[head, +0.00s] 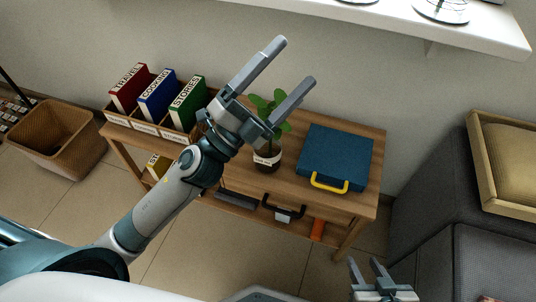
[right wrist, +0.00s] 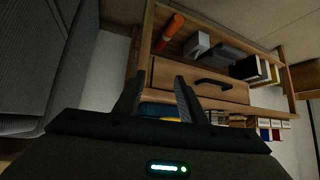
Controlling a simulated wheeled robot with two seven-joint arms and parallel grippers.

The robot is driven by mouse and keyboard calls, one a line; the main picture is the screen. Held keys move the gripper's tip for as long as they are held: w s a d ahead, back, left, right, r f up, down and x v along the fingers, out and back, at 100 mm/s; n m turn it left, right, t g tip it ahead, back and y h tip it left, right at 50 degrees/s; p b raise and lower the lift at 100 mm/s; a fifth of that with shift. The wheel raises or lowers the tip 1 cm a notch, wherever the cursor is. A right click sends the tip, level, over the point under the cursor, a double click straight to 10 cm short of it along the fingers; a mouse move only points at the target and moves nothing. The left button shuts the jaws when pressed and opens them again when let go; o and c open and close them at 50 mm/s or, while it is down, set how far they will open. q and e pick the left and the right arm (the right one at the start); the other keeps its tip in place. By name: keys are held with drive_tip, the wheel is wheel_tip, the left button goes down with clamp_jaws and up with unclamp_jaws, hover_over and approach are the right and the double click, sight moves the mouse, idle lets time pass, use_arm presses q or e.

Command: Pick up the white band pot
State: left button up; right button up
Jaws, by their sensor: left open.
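The white band pot (head: 267,161) is a dark brown pot with a white label band and a green-leaved plant (head: 268,108). It stands upright on the wooden console table, and part of the plant is hidden by my left gripper. My left gripper (head: 296,62) is open and empty, reaching over the table above and in front of the plant in the head view. My right gripper (head: 367,263) is low at the bottom right, off the table, with its fingers apart and nothing seen between them. Its fingers also show in the right wrist view (right wrist: 158,97).
A blue case (head: 335,155) with a yellow handle lies right of the pot. Red, blue and green books (head: 160,97) stand in an organizer at left. A wicker basket (head: 62,140) is on the floor. A white shelf (head: 440,32) juts out above right, over a grey sofa (head: 430,170).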

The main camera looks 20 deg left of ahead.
use_arm(q)
drive_tip(key=s+d+r+m+g+h, duration=0.1)
drive_tip(key=s+d+m+g+h, duration=0.3)
drive_tip(key=d+m+g+h, duration=0.45)
wheel_tip(320, 180, down, 9)
drive_tip(key=s+m+g+y, duration=0.3)
drive_tip(key=m+g+y, duration=0.4)
drive_tip(key=m+g, duration=0.5)
drive_tip(key=w+a+f+m+t+y, duration=0.1)
drive_tip(key=w+a+f+y, duration=0.1)
drive_tip(key=a, duration=0.4)
drive_tip(key=w+a+f+m+t+y, duration=0.1)
drive_tip(key=w+a+f+y, duration=0.2)
drive_tip(key=a+f+y, duration=0.2)
drive_tip(key=w+a+f+m+t+y, duration=0.1)
drive_tip(key=w+a+f+y, duration=0.2)
drive_tip(key=a+y, duration=0.2)
drive_tip(key=a, duration=0.3)
drive_tip(key=shift+w+f+t, duration=0.2)
drive_tip(key=shift+w+t, duration=0.05)
drive_tip(key=shift+t, duration=0.1)
use_arm(e)
drive_tip(key=w+a+r+t+y, duration=0.3)
drive_tip(key=a+r+t, duration=0.3)
drive_tip(key=r, duration=0.4)
drive_tip(key=shift+a+r, duration=0.2)
use_arm(q)
drive_tip(key=shift+y, duration=0.25)
